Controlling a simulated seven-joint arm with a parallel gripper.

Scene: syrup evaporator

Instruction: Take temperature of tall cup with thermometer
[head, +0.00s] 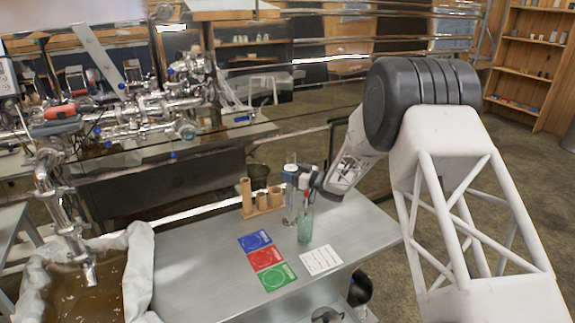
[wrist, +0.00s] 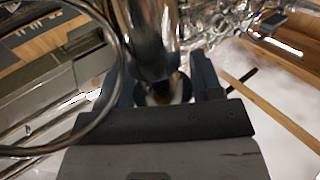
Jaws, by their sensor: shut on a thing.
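My gripper (head: 305,181) is over the metal table, shut on a tall, shiny metal cylinder (head: 290,208) that looks like the tall cup. In the wrist view the shiny cylinder (wrist: 150,40) stands between the fingers, with a large metal loop at its left. A greenish clear vessel (head: 305,228) is just right of the cylinder and below the gripper. A thin red piece (head: 306,200) shows above it; I cannot tell whether that is the thermometer. The cup's inside is hidden in the head view.
A wooden rack (head: 262,205) with upright tan cylinders stands left of the gripper. Blue (head: 255,240), red (head: 265,258) and green (head: 278,276) cards and a white card (head: 321,260) lie on the table (head: 200,265). A cloth-lined basin (head: 140,275) and metal piping (head: 60,205) are at left.

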